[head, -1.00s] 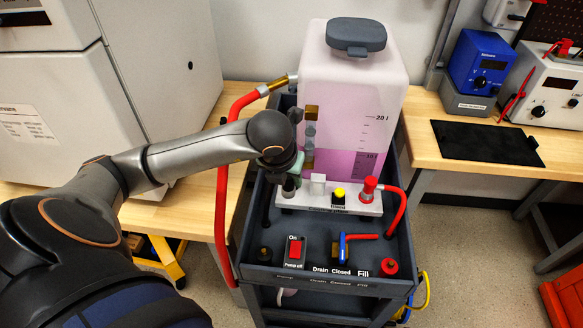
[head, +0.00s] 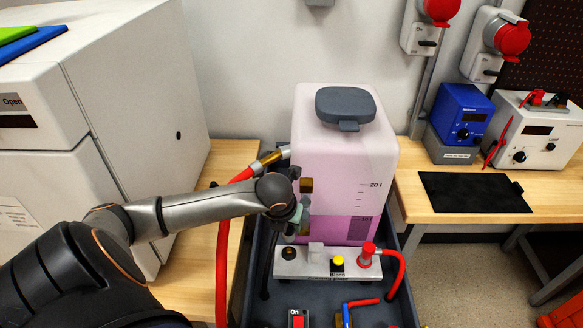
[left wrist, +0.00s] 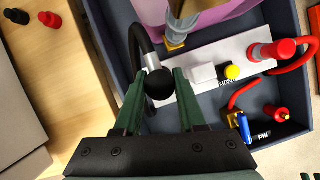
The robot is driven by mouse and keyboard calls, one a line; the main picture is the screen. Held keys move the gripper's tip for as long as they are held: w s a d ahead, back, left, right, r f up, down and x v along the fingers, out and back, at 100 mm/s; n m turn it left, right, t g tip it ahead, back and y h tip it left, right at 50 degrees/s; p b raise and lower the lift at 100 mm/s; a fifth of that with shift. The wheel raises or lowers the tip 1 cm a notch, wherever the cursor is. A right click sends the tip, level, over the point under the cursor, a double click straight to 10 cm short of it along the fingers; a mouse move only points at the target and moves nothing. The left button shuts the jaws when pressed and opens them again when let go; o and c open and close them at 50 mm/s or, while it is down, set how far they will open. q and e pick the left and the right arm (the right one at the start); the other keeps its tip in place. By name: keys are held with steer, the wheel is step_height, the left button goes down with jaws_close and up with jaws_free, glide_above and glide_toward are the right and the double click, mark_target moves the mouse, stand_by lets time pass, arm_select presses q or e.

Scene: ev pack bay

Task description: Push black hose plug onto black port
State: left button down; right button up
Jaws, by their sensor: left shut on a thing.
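My left gripper (head: 297,215) is in front of the pink tank, above the left end of the white port block (head: 315,268). In the left wrist view its green fingers (left wrist: 159,95) are shut on the black hose plug (left wrist: 160,84), a round black body with a silver collar. A black hose (left wrist: 136,45) curves beside it. In the head view the black port (head: 289,253) shows at the block's left end, just below the gripper and apart from it. The plug hides the port in the left wrist view.
A yellow button (head: 337,261) and a red plug (head: 367,251) with a red hose stand farther right on the block. The tank (head: 325,150) is close behind. Another red hose (head: 222,260) hangs at the left. The dark cart tray (left wrist: 217,103) surrounds the block.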

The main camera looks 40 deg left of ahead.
mark_target(289, 232)
arm_select(q)
steer(key=shift+f, duration=0.1)
stand_by(0.3)
steer(key=shift+f+b, duration=0.8)
steer(key=shift+f, duration=0.7)
steer(key=shift+f+b, duration=0.85)
steer(key=shift+f, duration=0.4)
steer(key=shift+b, duration=0.5)
steer(key=shift+f+b, duration=0.6)
steer(key=shift+b, duration=0.05)
stand_by(0.4)
steer(key=shift+c, duration=2)
jaws_free()
